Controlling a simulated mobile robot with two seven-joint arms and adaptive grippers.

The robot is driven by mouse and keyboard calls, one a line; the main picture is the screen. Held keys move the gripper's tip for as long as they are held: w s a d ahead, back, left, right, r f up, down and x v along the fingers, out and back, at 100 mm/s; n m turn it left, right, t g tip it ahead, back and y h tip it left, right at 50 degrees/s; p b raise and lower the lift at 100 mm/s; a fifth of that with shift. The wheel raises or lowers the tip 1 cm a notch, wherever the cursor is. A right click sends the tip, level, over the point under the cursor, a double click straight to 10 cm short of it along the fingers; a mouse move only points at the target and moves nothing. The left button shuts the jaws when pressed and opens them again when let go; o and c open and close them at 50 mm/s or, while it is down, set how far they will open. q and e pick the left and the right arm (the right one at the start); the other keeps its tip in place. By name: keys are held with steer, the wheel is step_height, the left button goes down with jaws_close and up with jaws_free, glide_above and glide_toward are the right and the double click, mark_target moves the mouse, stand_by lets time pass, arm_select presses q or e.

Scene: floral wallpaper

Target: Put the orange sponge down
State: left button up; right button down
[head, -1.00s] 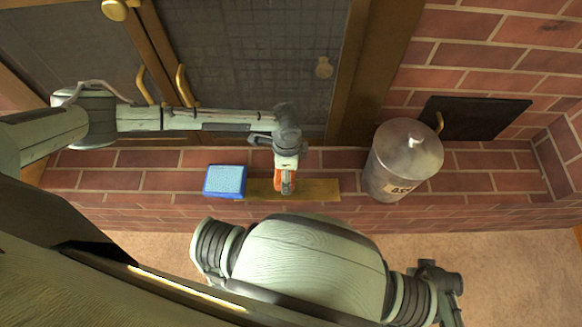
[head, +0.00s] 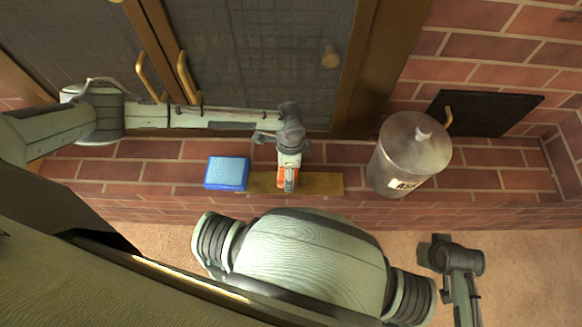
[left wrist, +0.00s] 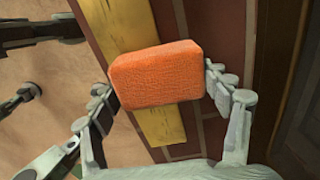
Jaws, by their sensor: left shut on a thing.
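The orange sponge (left wrist: 157,75) is between the fingers of my left gripper (left wrist: 160,90) in the left wrist view, with a finger at each end. In the head view my left gripper (head: 288,182) is over a flat wooden board (head: 322,184) on the brick ledge, and only a bit of orange shows between its fingers. The board also shows beneath the sponge in the left wrist view (left wrist: 162,127). I cannot tell whether the sponge touches the board. My right arm is in the head view, but its fingertips are not clearly seen.
A metal canister with a lid (head: 409,155) stands to the right on the ledge (head: 130,171). A dark panel (head: 487,112) is behind it. Glass doors with brass handles (head: 188,77) are behind the arm.

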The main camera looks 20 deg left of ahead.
arm_select(q)
steer(key=o, duration=1.5)
steer(key=shift+o, duration=0.2)
arm_select(e)
steer(key=shift+w+r, duration=0.15)
steer(key=shift+r, duration=0.05)
steer(key=shift+f, duration=0.1)
arm_select(q)
steer(key=shift+w+r+b, duration=0.1)
steer(key=shift+b, duration=0.2)
step_height(320, 180, up, 7)
steer(key=shift+w+r+p, duration=0.1)
steer(key=shift+p, duration=0.35)
steer(key=shift+r, duration=0.5)
arm_select(e)
steer(key=shift+f, duration=0.3)
